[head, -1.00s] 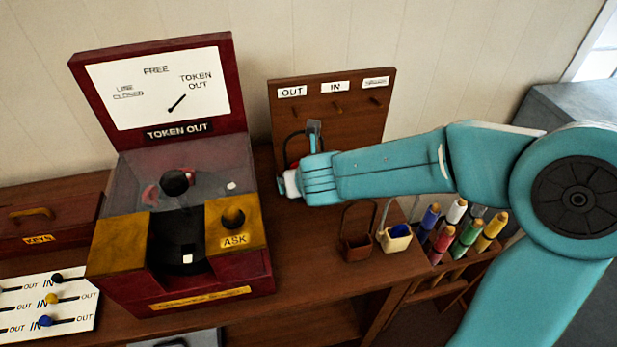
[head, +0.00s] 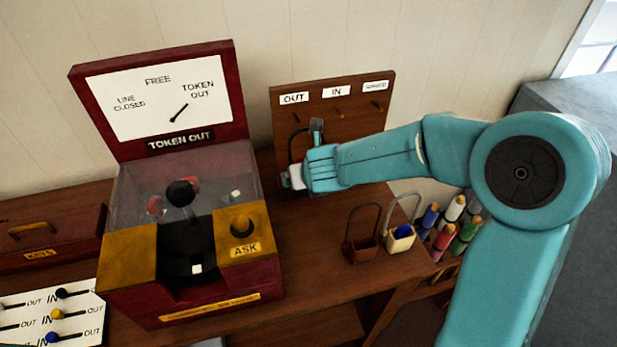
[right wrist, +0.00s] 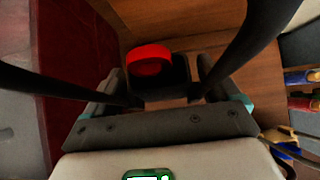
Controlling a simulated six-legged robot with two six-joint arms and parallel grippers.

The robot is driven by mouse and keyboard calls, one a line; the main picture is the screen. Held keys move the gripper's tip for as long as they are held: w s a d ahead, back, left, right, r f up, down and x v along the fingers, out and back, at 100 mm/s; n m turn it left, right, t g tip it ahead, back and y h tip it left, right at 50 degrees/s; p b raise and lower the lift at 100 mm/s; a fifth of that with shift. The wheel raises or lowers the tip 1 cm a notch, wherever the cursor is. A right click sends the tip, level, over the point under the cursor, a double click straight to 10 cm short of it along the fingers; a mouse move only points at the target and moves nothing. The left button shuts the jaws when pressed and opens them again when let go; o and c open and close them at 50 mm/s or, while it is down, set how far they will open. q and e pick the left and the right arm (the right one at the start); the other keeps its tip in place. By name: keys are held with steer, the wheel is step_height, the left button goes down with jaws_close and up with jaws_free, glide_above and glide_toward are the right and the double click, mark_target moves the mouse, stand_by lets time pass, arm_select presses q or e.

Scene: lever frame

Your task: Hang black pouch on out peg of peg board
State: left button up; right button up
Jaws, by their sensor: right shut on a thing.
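The peg board (head: 345,143) stands upright against the wall, with labels OUT, IN and a third too small to read. The out peg (head: 297,119) sits under the OUT label. My right gripper (head: 294,178) is in front of the board's lower left, below that peg. It is shut on the black pouch, whose dark handle loop (head: 294,146) rises beside the gripper toward the out peg. I cannot tell whether loop and peg touch. In the right wrist view the black pouch (right wrist: 180,74) shows beyond my right gripper (right wrist: 170,103), with a red round thing at it. My left gripper is out of view.
A dark red token machine (head: 205,295) stands left of the board. The shelf between machine and baskets is clear.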

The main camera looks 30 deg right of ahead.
steer(key=shift+w+d, duration=0.4)
steer(key=shift+w, duration=0.45)
steer(key=w, duration=0.1)
steer(key=w+f+p, duration=0.1)
steer(key=w, duration=0.1)
steer(key=w+d+p, duration=0.1)
steer(key=w, duration=0.1)
steer(key=shift+w+d+f, duration=0.1)
steer(key=shift+w+f, duration=0.05)
steer(key=shift+f, duration=0.15)
steer(key=o, duration=1.1)
steer(key=p+v, duration=0.2)
steer(key=v, duration=1.4)
steer(key=shift+r+p, duration=0.2)
steer(key=shift+p, duration=0.2)
